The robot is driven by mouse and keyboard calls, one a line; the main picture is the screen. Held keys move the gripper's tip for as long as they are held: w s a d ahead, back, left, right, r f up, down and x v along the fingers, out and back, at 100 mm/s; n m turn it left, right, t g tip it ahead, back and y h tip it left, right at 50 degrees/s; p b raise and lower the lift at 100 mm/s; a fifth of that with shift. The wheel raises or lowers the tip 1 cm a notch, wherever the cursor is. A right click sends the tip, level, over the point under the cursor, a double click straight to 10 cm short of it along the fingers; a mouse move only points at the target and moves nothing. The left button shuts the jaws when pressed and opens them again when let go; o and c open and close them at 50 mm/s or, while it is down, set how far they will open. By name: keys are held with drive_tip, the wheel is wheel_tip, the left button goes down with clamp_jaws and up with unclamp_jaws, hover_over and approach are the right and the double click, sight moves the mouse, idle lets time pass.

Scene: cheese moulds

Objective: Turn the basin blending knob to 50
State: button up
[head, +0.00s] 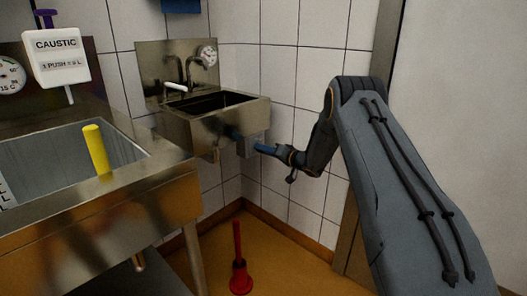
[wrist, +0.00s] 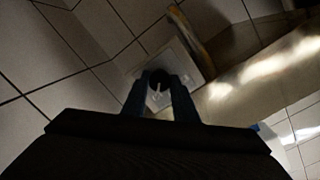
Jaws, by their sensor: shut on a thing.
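The hand basin (head: 175,131) is steel and hangs on the tiled wall in the head view. A small pale box (head: 246,147) sits at its lower right side. My gripper (head: 260,148) reaches this box from the right. In the wrist view the blue fingers of my gripper (wrist: 160,86) are shut on a dark round knob (wrist: 159,76). The knob stands on a light square plate (wrist: 189,53). A pale line shows between the fingers, but I cannot read any setting. The knob is hidden in the head view.
A round gauge (head: 208,54) is on the wall above the basin's tap. A large steel sink (head: 150,200) with a yellow cylinder (head: 96,149) and a caustic dispenser (head: 57,55) stands at left. A red plunger-like object (head: 240,276) stands on the floor.

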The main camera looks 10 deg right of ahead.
drive_tip(key=shift+d, duration=0.1)
idle(0.4)
drive_tip(key=o, duration=1.1)
drive_tip(key=shift+c, duration=0.2)
drive_tip(key=v, duration=0.7)
drive_tip(key=shift+s+d+p, duration=0.2)
drive_tip(key=shift+s+p, duration=0.15)
drive_tip(key=shift+p, duration=0.1)
